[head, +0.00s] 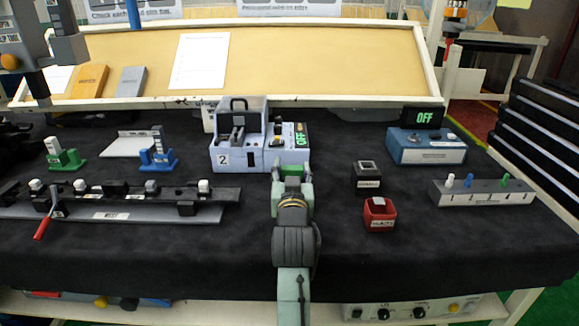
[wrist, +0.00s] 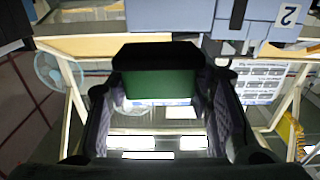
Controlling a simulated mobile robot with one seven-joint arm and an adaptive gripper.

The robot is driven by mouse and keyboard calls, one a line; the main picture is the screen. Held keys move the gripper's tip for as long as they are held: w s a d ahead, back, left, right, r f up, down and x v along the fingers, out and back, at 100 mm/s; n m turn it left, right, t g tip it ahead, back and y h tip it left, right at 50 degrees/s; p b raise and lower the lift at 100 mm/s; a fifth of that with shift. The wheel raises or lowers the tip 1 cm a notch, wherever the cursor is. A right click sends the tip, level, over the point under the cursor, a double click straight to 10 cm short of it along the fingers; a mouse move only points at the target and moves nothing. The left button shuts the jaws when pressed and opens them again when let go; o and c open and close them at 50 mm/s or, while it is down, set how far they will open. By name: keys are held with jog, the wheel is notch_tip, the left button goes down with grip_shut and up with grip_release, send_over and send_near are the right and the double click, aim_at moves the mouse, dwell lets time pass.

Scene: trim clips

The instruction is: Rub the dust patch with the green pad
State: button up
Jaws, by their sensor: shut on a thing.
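My gripper (head: 292,182) is at the middle of the black-covered table, just in front of the blue-grey machine marked 2. It is shut on the green pad (head: 291,169), which shows as a small green piece at its tip. In the wrist view the pad (wrist: 160,85) is a green block with a black top or backing, held between the two dark fingers (wrist: 160,105). I cannot make out the dust patch in either view. I cannot tell whether the pad touches the machine.
The blue-grey machine (head: 228,157) has a green lit display. A black block (head: 367,179) and a red block (head: 379,216) stand to the right of my arm. A blue box with an OFF display (head: 426,150) and a grey peg strip (head: 483,192) are farther right. A long clamp rail (head: 110,212) lies left.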

jog(key=shift+g, duration=0.5)
jog(key=shift+s+f+p, duration=0.15)
jog(key=shift+s+f, duration=0.35)
jog(key=shift+s, duration=0.6)
jog(key=shift+s+f+p, duration=0.2)
jog(key=shift+s+f, duration=0.3)
jog(key=shift+s, duration=0.6)
jog(key=shift+s+f+p, duration=0.15)
jog(key=shift+s+f, duration=0.35)
jog(key=shift+s, duration=0.6)
jog(key=shift+r, duration=0.15)
jog(key=shift+w+a+r+p, duration=0.1)
jog(key=shift+w+r+p, duration=0.3)
jog(key=shift+w+p, duration=0.15)
jog(key=shift+w, duration=0.7)
jog(key=shift+w+r+p, duration=0.1)
jog(key=shift+w+p, duration=0.6)
jog(key=shift+w, duration=3.2)
jog(key=shift+w+r, duration=0.2)
jog(key=shift+r, duration=0.65)
jog(key=shift+s+r, duration=0.1)
jog(key=shift+r, duration=2.25)
